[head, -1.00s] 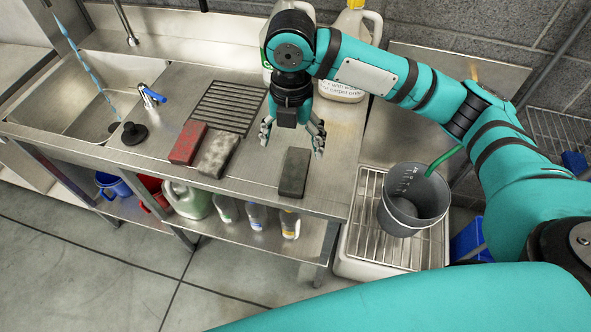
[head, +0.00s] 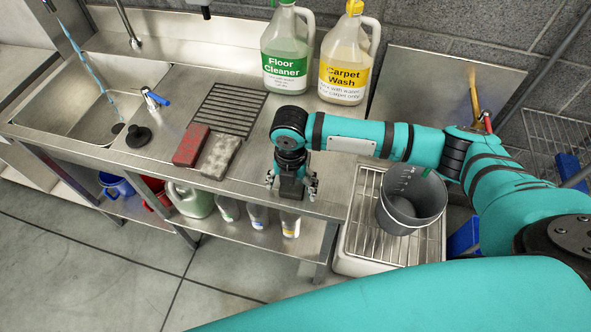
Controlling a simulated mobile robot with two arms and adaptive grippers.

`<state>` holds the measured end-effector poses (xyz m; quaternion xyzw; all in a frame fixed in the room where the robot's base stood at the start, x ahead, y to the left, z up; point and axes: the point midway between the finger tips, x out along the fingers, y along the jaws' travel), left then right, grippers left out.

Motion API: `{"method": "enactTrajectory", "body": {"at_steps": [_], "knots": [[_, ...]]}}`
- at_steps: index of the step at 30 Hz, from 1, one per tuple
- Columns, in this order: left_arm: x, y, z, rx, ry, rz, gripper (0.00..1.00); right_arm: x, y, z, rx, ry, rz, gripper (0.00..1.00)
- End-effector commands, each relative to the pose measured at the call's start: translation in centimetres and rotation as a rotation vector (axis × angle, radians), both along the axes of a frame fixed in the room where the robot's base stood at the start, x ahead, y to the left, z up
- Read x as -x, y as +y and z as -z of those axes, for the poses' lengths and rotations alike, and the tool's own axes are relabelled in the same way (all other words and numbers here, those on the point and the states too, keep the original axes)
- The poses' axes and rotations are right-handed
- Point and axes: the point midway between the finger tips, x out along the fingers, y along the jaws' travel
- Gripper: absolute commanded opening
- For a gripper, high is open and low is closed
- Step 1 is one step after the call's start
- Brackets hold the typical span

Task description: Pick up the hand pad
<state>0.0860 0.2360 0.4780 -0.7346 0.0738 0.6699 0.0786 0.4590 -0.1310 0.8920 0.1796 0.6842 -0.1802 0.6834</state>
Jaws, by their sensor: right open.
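Three block-shaped pads lie in a row on the steel counter in the head view: a red pad (head: 191,145), a mottled grey-white pad (head: 220,157) and a dark grey pad (head: 291,187). I cannot read which one is the hand pad. My right gripper (head: 292,185) points down over the dark pad at the counter's front edge. Its fingers are open, one on each side of that pad; whether they touch it I cannot tell. The gripper hides the pad's back part. My left gripper is out of view.
A green-labelled floor cleaner jug (head: 287,60) and a yellow-labelled carpet wash jug (head: 345,75) stand at the back. A grey bucket (head: 411,200) stands on a rack to the right. The counter behind the gripper is clear.

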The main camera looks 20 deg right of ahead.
Motion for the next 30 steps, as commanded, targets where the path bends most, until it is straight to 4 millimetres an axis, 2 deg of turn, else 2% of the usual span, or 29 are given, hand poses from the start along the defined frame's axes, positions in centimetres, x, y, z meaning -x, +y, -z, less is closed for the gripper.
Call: {"method": "enactTrajectory", "body": {"at_steps": [4, 11, 25, 30], "knots": [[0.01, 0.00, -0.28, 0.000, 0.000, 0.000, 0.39, 0.01, -0.03, 1.29, 0.000, 0.000, 0.001, 0.87], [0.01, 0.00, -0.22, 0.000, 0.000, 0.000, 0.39, -0.05, -0.04, 1.48, 0.000, -0.002, 0.001, 0.87], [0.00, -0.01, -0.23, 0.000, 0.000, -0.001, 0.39, -0.04, -0.05, 1.43, 0.000, -0.001, 0.001, 0.26], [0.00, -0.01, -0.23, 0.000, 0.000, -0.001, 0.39, -0.06, -0.05, 1.41, 0.000, -0.002, 0.001, 0.26]]}}
